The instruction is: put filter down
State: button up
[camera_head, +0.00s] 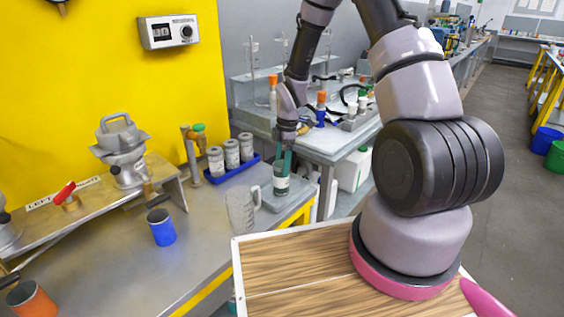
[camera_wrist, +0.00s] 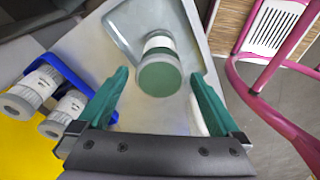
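The filter is most likely the short cylinder (camera_head: 281,184) with a green top and a pale label. It stands upright on a grey metal tray (camera_head: 305,190) at the bench's right end. In the wrist view the filter (camera_wrist: 159,72) shows its green top, on the tray (camera_wrist: 195,25). My gripper (camera_head: 285,157) is just above it, pointing down. In the wrist view my gripper (camera_wrist: 160,74) has its green fingers spread on either side of the filter. A clear gap shows between each finger and the filter, so the gripper is open and empty.
A blue tray (camera_head: 234,170) holding several grey-lidded canisters stands left of the filter. A clear jug (camera_head: 241,208) stands close in front. A blue cup (camera_head: 161,226), a metal clamp-like device (camera_head: 121,152) and a grey side bench (camera_head: 330,150) with glassware are nearby.

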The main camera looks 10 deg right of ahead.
jog(key=shift+r, duration=0.1)
jog(key=s+d+r+m+t, duration=0.1)
jog(key=d+r+m, duration=0.1)
jog(key=r, duration=0.8)
jog(key=s+d+r+m, duration=0.1)
jog(key=r+m, duration=0.1)
jog(key=r, duration=0.9)
jog(key=s+d+r+m+t, duration=0.3)
jog(key=s+r+m+t, duration=0.3)
jog(key=s+r+m, duration=1.2)
jog(key=s+r, duration=0.2)
jog(key=s, duration=0.1)
jog(key=shift+m+y, duration=0.3)
jog(key=shift+d, duration=0.1)
